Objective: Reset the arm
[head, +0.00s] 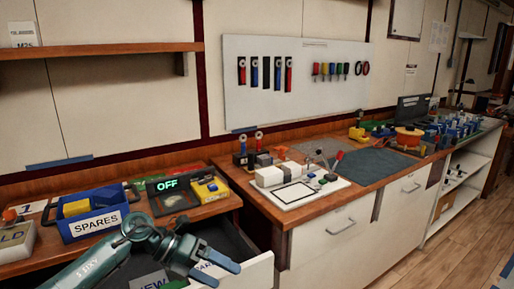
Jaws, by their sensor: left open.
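My left arm comes in from the lower left of the head view, and its gripper (217,263) is open with nothing between its fingers. It is above an open drawer at the front of the left bench. My right gripper is not in view. A white panel board (290,197) with switches and levers sits on the right bench, beyond and to the right of my gripper. A dark display (167,185) on the left bench reads OFF in green.
A blue bin (93,226) labelled SPARES stands on the left bench. A yellow device (209,190) is beside the display. The drawer (247,274) below holds labelled items. A grey mat (370,166) on the right bench is clear. Tools hang on the white wall board (300,100).

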